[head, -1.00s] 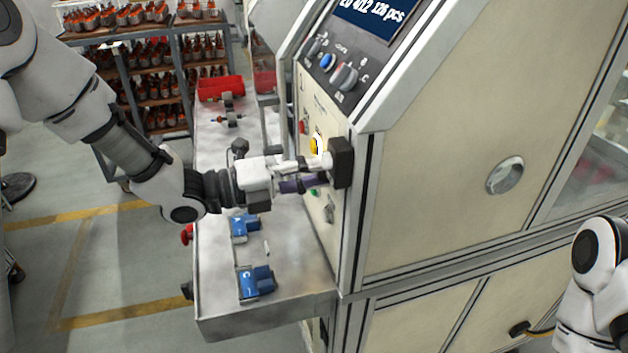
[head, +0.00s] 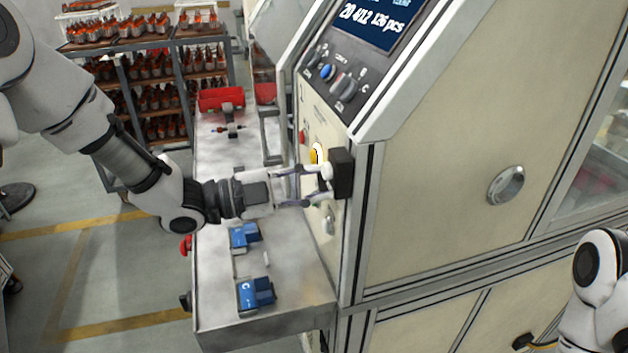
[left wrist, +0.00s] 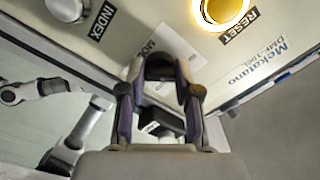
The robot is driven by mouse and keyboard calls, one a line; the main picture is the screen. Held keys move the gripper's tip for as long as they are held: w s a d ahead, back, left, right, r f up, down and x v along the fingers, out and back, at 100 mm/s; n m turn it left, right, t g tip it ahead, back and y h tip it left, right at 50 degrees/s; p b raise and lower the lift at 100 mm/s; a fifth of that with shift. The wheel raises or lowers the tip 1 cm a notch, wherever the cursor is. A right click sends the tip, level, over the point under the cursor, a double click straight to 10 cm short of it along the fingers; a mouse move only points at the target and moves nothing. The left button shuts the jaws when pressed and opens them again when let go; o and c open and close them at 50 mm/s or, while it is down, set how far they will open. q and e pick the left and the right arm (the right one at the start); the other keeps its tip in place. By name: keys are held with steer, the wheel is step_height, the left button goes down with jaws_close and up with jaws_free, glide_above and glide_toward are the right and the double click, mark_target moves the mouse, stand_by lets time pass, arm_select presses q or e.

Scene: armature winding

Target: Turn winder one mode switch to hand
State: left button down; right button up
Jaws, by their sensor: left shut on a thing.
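The mode switch (left wrist: 160,68) is a dark knob on the cream panel of the winder, with a partly covered label starting "MO" beside it in the left wrist view. My left gripper (left wrist: 160,82) has its two purple-padded fingers on either side of this knob and is shut on it. In the head view the left gripper (head: 318,187) reaches the panel from the left, below the lit yellow reset button (head: 317,154). The knob is hidden there, and its setting cannot be read. My right gripper is out of view; only part of my right arm shows at the right edge.
A black box (head: 342,173) sticks out at the panel's edge, close to the left fingers. The reset button (left wrist: 220,8) and an index knob (left wrist: 66,8) flank the switch. Blue blocks (head: 256,293) and a red bin (head: 221,99) sit on the metal shelf (head: 290,285).

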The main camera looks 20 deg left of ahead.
arm_select(q)
steer(key=shift+n, duration=0.7)
steer(key=c, duration=0.8)
jaws_free()
steer(key=shift+a, duration=0.1)
steer(key=v, duration=1.1)
steer(key=shift+s+a, duration=0.25)
steer(key=shift+a, duration=0.05)
steer(key=shift+d, duration=0.1)
